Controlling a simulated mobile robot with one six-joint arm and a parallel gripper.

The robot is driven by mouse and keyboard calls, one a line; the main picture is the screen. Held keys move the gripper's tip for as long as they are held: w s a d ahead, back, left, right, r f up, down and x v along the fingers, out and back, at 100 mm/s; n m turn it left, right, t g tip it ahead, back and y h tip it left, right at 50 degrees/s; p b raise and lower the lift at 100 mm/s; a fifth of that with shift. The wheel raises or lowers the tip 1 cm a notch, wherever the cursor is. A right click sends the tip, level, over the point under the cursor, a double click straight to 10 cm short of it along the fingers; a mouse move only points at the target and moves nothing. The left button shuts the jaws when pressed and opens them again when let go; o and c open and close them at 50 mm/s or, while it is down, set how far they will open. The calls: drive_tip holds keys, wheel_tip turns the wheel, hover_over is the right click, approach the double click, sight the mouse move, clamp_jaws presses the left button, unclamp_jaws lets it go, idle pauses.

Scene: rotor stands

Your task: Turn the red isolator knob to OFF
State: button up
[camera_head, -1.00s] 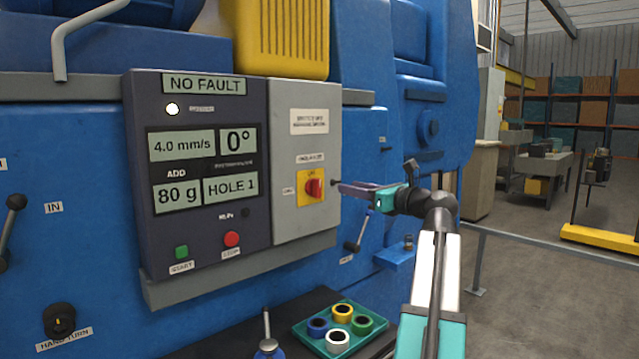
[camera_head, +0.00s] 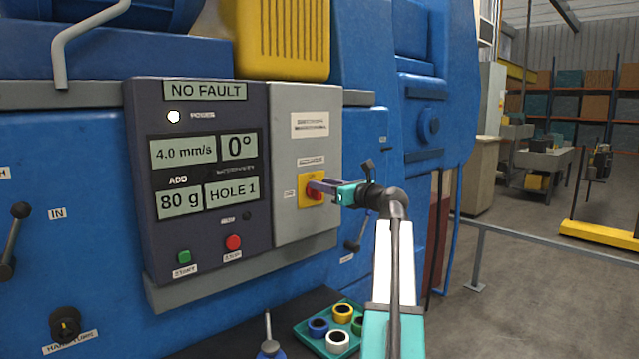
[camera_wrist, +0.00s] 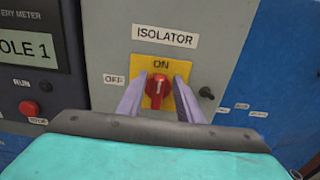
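The red isolator knob (camera_wrist: 157,88) sits on a yellow plate (camera_wrist: 183,92) on the grey panel, under an ISOLATOR label. Its grip stands upright, toward the ON mark above it; the OFF label (camera_wrist: 115,79) is to its left. My gripper (camera_wrist: 157,92) is at the knob, with one finger on each side of it in the wrist view. The fingers are apart, and a small gap seems to show beside the knob. In the head view my gripper (camera_head: 318,187) reaches in from the right and partly covers the knob (camera_head: 315,191).
The dark display panel (camera_head: 205,180) left of the isolator reads NO FAULT, with a green (camera_head: 183,257) and a red button (camera_head: 233,242) below. A black stub (camera_wrist: 206,92) sticks out right of the plate. A tray (camera_head: 302,334) of coloured rings lies below.

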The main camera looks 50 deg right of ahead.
drive_tip(key=shift+w, duration=0.5)
